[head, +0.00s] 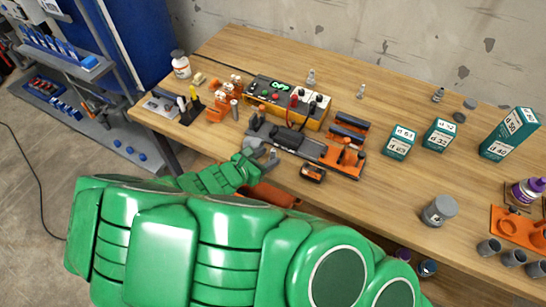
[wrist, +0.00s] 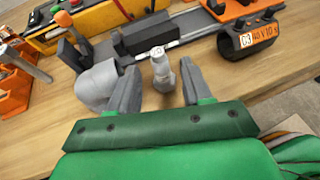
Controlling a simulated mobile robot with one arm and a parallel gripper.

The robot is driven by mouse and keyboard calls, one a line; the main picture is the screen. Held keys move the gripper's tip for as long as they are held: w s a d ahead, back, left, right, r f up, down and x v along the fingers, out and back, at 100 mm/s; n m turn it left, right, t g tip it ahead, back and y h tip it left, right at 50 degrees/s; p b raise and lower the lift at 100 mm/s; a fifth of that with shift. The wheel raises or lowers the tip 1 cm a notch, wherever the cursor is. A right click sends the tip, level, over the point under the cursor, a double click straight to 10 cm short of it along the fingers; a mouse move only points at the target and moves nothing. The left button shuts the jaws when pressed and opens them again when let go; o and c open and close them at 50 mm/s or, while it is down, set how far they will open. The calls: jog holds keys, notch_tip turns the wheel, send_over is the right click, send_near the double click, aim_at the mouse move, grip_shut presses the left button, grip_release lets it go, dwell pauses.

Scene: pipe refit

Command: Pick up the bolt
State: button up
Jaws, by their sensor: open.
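A short silver piece with a pale round top, which looks like the bolt (wrist: 160,66), stands upright between my fingertips in the wrist view. My gripper (wrist: 158,84) is open, one finger on each side of it, with a visible gap at least on the right. In the head view my gripper (head: 260,157) is over the bench's front edge, beside the dark rail fixture (head: 323,155). I cannot make out the bolt there. A grey rounded fitting (wrist: 98,84) sits just left of my left finger in the wrist view.
The dark rail with orange clamps (wrist: 236,8) lies just beyond the bolt. A black labelled cylinder (wrist: 248,40) is to the right. A yellow-and-black powered unit (head: 286,101) stands behind. Green boxes (head: 399,142) and a grey jar (head: 439,210) are farther right on the wooden bench (head: 390,195).

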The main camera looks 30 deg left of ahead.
jog(key=shift+x, duration=2.55)
jog(key=shift+r, duration=0.1)
grip_shut()
